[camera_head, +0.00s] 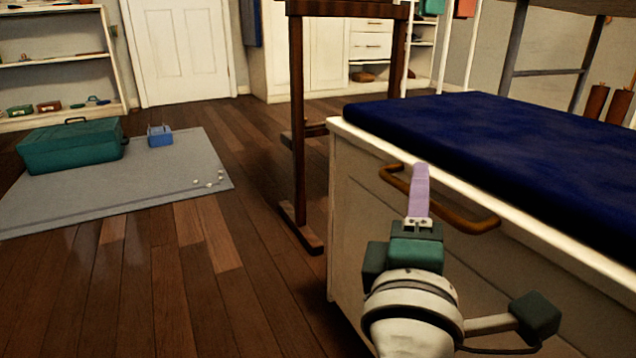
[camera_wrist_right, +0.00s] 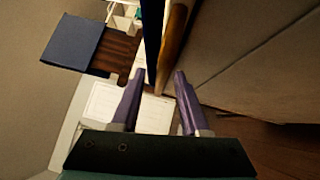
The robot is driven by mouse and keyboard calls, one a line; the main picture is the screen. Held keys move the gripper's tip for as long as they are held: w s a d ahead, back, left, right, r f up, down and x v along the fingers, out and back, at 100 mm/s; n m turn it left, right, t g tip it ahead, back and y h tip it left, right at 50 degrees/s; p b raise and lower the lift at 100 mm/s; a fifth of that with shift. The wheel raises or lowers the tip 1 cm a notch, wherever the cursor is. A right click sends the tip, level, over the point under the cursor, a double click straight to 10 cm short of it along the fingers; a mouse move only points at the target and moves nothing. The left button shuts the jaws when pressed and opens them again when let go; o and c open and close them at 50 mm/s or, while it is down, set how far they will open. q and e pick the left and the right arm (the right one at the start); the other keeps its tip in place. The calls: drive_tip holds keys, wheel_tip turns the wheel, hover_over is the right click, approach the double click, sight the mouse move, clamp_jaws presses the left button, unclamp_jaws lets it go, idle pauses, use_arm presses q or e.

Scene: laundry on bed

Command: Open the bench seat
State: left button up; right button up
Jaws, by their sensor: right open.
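The white bench (camera_head: 350,225) stands at the right with a dark blue cushion (camera_head: 510,145) on its seat. The seat looks closed. A brown bar handle (camera_head: 470,222) runs along the front just below the seat edge. My right gripper (camera_head: 421,170) is at the handle, its purple fingers overlapping it in the head view and hiding part of it. In the right wrist view, the open fingers (camera_wrist_right: 159,75) have the brown handle (camera_wrist_right: 175,45) showing in the gap between them, nearer the right finger. I cannot tell whether they touch it. My left gripper is not in view.
A dark wooden stand (camera_head: 298,130) is just left of the bench. A grey mat (camera_head: 120,195) with a teal box (camera_head: 75,148) and a small blue basket (camera_head: 159,136) lies at the left.

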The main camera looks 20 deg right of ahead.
drive_tip(key=shift+w+d, duration=0.15)
drive_tip(key=shift+w, duration=0.05)
clamp_jaws()
idle(0.3)
idle(1.1)
